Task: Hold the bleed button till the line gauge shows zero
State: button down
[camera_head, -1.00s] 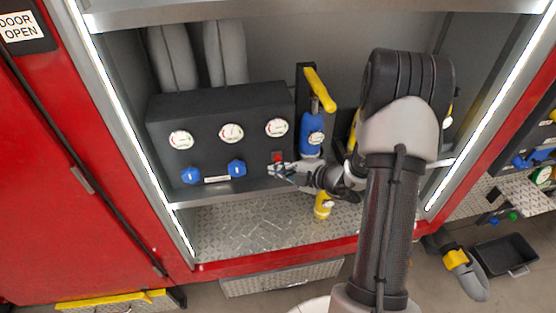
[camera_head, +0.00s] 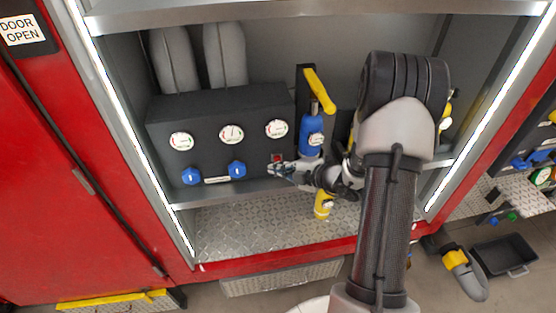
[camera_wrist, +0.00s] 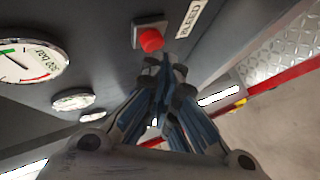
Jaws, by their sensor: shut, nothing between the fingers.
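The red bleed button (camera_wrist: 151,40) sits in a square grey housing on the dark panel (camera_head: 200,108), beside a BLEED label (camera_wrist: 192,18) in the wrist view. In the head view the button (camera_head: 277,158) shows small, just above my gripper (camera_head: 276,169). My gripper is shut and empty. In the wrist view its fingertips (camera_wrist: 165,65) are just below and right of the button, seemingly not on it. Three round gauges (camera_head: 180,141) (camera_head: 231,133) (camera_head: 276,128) are on the panel; their needles are too small to read. A gauge marked bar (camera_wrist: 30,60) is close in the wrist view.
Two blue knobs (camera_head: 191,176) (camera_head: 237,169) are below the gauges. A blue cylinder with a yellow lever (camera_head: 312,130) stands right of the panel, close to my gripper. A metal shelf edge (camera_head: 225,190) runs below. The compartment side walls frame the space.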

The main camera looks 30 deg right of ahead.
jog(key=shift+w+d, duration=0.2)
jog(key=shift+w, duration=0.25)
dwell(0.8)
dwell(1.6)
jog(key=shift+s+a+p, duration=0.3)
jog(key=shift+s+p, duration=0.05)
jog(key=shift+s, duration=0.55)
jog(key=s, duration=0.2)
jog(key=s+a, duration=0.1)
jog(key=s, duration=0.1)
jog(key=shift+s+a, duration=0.2)
jog(key=shift+s, duration=0.2)
